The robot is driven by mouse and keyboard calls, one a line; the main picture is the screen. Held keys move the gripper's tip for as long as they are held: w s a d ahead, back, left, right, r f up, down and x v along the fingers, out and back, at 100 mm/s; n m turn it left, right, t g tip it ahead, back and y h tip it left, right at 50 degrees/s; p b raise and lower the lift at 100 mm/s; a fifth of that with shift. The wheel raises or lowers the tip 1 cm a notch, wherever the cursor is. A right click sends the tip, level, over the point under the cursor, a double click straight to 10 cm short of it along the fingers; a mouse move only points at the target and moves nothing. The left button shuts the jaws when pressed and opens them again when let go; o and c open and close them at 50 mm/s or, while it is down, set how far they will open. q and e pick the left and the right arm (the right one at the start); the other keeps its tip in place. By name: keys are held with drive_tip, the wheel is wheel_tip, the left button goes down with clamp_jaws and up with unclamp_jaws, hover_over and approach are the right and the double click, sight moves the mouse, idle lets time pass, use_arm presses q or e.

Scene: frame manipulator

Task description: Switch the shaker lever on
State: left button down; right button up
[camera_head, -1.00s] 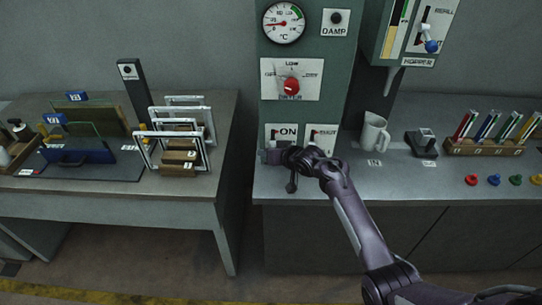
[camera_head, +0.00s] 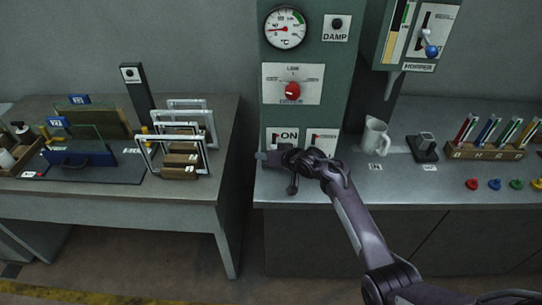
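The green control column carries two white switch plates low on its front. The left plate (camera_head: 291,134) reads ON, with a small dark part beside the word. The right plate (camera_head: 323,141) has small lettering I cannot read and a small red mark. I cannot tell which plate holds the shaker lever or how that lever stands. My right gripper (camera_head: 262,157) points left, just below the ON plate, and its wrist covers the plates' lower edges. Its fingers are too small and dark to tell if they are open or touching anything. My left gripper is out of view.
Above are a red-knobbed dial (camera_head: 292,90), a gauge (camera_head: 285,27) and a DAMP button (camera_head: 337,23). A white mug (camera_head: 376,137) and a rack of coloured tubes (camera_head: 485,151) stand right. Framed screens (camera_head: 180,128) stand on the left table. The bench front is clear.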

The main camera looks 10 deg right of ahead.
drive_tip(key=v, duration=0.7)
drive_tip(key=shift+s+d+b, duration=0.2)
drive_tip(key=shift+s+b, duration=0.1)
drive_tip(key=shift+b, duration=0.15)
drive_tip(key=shift+r, duration=0.15)
drive_tip(key=shift+s, duration=0.1)
